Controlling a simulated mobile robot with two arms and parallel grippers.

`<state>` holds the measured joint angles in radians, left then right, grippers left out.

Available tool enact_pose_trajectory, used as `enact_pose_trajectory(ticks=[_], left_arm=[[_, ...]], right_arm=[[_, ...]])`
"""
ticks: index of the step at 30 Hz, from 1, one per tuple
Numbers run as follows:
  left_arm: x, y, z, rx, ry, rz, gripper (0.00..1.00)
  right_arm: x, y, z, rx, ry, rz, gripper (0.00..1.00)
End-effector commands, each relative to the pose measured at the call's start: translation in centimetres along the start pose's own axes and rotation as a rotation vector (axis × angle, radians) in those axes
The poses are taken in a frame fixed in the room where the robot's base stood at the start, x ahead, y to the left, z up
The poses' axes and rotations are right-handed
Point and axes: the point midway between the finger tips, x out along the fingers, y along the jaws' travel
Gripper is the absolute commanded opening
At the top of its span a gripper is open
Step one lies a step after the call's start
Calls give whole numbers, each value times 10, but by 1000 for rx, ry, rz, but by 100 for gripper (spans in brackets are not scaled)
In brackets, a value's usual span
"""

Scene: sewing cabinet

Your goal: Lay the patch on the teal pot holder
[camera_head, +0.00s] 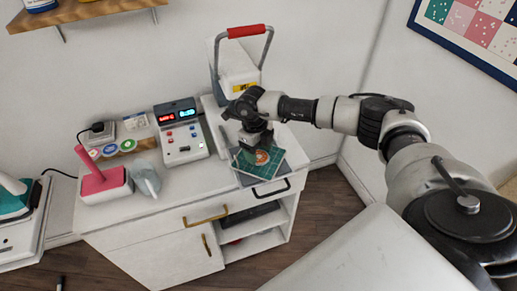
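The teal pot holder (265,173) lies on the dark lower plate of the white heat press on the cabinet top. It is a square with a pale grid pattern. A round orange patch (262,157) shows over its middle, just below my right gripper. My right gripper (256,150) points down over the pot holder, with its arm coming in from the right. Its fingers are small, dark and partly hidden, so I cannot tell whether they hold the patch or whether the patch touches the pot holder. My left gripper is not in view.
The press's raised head (235,77) with a red handle (246,31) stands behind my gripper. Bare cabinet top (190,185) lies in front.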

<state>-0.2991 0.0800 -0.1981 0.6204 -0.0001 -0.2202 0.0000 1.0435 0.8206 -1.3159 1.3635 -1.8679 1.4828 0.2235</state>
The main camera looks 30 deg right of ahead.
Motion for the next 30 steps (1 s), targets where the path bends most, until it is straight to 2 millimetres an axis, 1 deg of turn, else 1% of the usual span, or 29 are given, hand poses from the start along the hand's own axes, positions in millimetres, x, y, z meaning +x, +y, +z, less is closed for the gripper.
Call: enact_pose_trajectory(ticks=[1, 3, 11, 14, 17, 24, 30], left_arm=[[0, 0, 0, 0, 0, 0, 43], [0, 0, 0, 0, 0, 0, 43], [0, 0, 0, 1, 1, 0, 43], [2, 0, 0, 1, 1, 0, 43], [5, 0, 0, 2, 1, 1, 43], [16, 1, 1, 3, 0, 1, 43], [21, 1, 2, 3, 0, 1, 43]], right_arm=[[0, 0, 0, 0, 0, 0, 72], [0, 0, 0, 0, 0, 0, 83], [0, 0, 0, -1, 0, 0, 84], [-5, 0, 0, -1, -2, 0, 84], [-18, 0, 1, -1, -4, -1, 84], [-66, 0, 1, 0, -5, -1, 84], [-97, 0, 1, 0, -3, 0, 84]])
